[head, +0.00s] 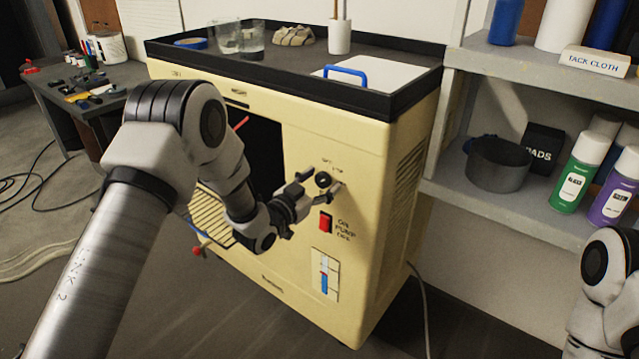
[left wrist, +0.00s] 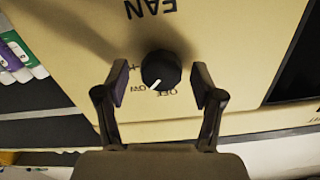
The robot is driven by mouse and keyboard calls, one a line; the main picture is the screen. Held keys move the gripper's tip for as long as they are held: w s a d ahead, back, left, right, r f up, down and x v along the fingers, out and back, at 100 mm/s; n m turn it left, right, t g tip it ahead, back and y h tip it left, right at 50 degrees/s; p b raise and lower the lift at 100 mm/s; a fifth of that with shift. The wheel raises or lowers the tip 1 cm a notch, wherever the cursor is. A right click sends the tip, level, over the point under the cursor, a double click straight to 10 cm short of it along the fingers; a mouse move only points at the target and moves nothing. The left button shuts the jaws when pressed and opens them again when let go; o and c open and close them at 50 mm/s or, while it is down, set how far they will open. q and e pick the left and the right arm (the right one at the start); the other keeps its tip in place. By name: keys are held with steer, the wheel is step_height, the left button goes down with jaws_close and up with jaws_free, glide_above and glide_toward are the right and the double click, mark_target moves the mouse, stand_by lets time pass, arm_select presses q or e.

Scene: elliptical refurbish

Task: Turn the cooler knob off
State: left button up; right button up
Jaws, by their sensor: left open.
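The cooler (head: 345,160) is a cream-yellow cabinet with a black tray top. Its round black knob (head: 323,179) is on the front panel, above a red switch. In the left wrist view the knob (left wrist: 161,70) has a white pointer line, which points down and slightly left in the picture, near the "LOW" marking. "OFF" is printed beside it and "FAN" shows upside down above. My left gripper (head: 318,190) is open, with one finger on each side of the knob. Gaps show between the fingertips and the knob in the left wrist view (left wrist: 158,85). My right gripper is out of view.
Below the knob are a red rocker switch (head: 326,222) and a level gauge (head: 325,274). A dark opening (head: 262,155) is left of the knob. Glasses (head: 251,40) stand on top. A shelf with spray cans (head: 579,172) is at right; a cluttered bench (head: 120,75) is at left.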

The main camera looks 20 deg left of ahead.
arm_select(q)
steer(key=shift+a+f, duration=0.1)
steer(key=shift+c, duration=1.3)
steer(key=c, duration=0.9)
steer(key=shift+n, duration=0.3)
steer(key=n, duration=0.4)
steer(key=shift+p, duration=0.4)
steer(key=shift+w+n+p, duration=0.1)
steer(key=shift+n+p, duration=0.2)
steer(key=shift+n, duration=1.9)
steer(key=shift+r, duration=0.2)
